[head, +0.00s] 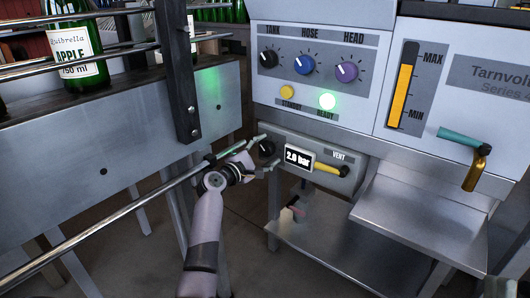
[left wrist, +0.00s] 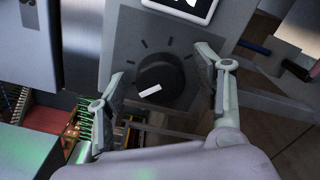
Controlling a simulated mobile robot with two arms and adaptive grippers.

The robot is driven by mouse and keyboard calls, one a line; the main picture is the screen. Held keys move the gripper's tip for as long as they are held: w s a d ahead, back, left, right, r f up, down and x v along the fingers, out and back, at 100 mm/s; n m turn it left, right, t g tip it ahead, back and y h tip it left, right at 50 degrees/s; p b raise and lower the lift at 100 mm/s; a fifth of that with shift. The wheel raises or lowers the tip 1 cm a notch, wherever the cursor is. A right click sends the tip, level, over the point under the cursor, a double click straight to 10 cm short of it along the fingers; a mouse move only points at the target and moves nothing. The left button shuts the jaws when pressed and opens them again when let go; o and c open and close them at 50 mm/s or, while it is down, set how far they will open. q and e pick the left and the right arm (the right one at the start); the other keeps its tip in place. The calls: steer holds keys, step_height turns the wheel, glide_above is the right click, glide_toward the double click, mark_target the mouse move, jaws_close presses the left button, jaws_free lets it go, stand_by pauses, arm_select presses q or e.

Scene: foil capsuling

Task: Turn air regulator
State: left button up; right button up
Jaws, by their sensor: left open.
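The air regulator is a black round knob (head: 266,149) at the left end of the grey panel under the machine, beside a display reading "2.0 bar" (head: 299,157). In the left wrist view the knob (left wrist: 160,80) has a white pointer mark on its lower left and tick marks around it. My left gripper (head: 258,153) is open at the knob. In the left wrist view its fingers (left wrist: 164,82) stand on either side of the knob, apart from it, the left one a little lower.
A yellow vent lever (head: 328,168) sits right of the display. Above are the tank, hose and head knobs (head: 305,65) and a lit green ready lamp (head: 327,101). The conveyor's metal rail (head: 120,225) runs close to my left arm. A steel shelf (head: 420,222) juts out at right.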

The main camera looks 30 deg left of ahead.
arm_select(q)
steer(key=shift+c, duration=0.4)
steer(key=c, duration=1.1)
steer(key=shift+o, duration=0.2)
steer(key=shift+f, duration=0.1)
